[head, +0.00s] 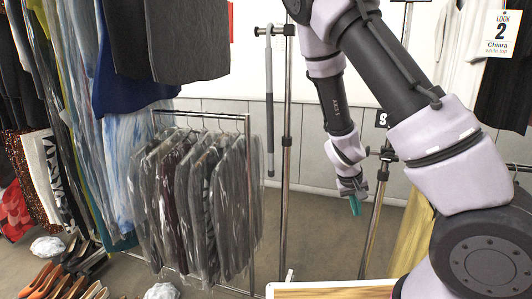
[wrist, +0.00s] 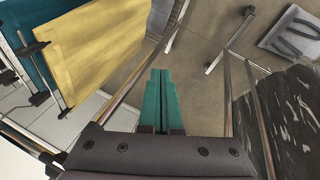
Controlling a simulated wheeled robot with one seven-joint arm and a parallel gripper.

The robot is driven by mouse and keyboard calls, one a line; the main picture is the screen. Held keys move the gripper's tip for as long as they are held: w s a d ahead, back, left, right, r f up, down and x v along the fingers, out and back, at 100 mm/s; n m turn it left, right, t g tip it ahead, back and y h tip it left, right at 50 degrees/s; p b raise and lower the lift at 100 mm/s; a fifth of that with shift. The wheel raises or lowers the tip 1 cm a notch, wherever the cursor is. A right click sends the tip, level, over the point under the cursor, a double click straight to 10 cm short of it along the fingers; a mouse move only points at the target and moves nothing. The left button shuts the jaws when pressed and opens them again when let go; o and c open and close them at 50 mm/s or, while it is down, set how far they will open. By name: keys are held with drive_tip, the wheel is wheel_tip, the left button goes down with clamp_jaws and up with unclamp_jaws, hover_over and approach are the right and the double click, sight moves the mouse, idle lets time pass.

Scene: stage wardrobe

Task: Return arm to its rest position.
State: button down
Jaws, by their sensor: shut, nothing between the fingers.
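My gripper (head: 355,204) hangs pointing down at the end of my raised, bent arm, right of centre in the head view. In the wrist view its green fingers (wrist: 160,100) are together with nothing between them. Below them lies bare brown floor. The arm covers part of the wall and of the racks behind it in the head view.
A rail of bagged dark garments (head: 205,205) stands left of my gripper. Metal rack posts (head: 287,150) rise close to it. A yellow garment (wrist: 115,55) hangs upper left in the wrist view. Shoes (head: 65,280) lie at lower left. A wooden-topped surface (head: 335,292) shows at the bottom.

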drive_tip(key=s+a+r+m+y, duration=0.1)
drive_tip(key=a+r+y, duration=0.1)
drive_tip(key=r, duration=0.5)
drive_tip(key=s+a+r+m+t+y, duration=0.1)
drive_tip(key=r+y, duration=0.1)
drive_tip(key=r, duration=0.5)
drive_tip(key=s+a+r+m+y, duration=0.1)
drive_tip(key=s+a+r+y, duration=0.15)
drive_tip(key=r, duration=0.35)
drive_tip(key=s+d+r+t, duration=0.1)
drive_tip(key=s+r+t, duration=0.1)
drive_tip(key=s+r, duration=0.3)
drive_tip(key=s+d+r+t, duration=0.1)
drive_tip(key=s+r, duration=0.4)
drive_tip(key=r, duration=0.5)
drive_tip(key=shift+s+d+r+m+t, duration=0.2)
drive_tip(key=shift+s+d+m+t, duration=0.1)
drive_tip(key=shift+t, duration=0.1)
drive_tip(key=shift+w+h, duration=0.1)
drive_tip(key=shift+h, duration=0.15)
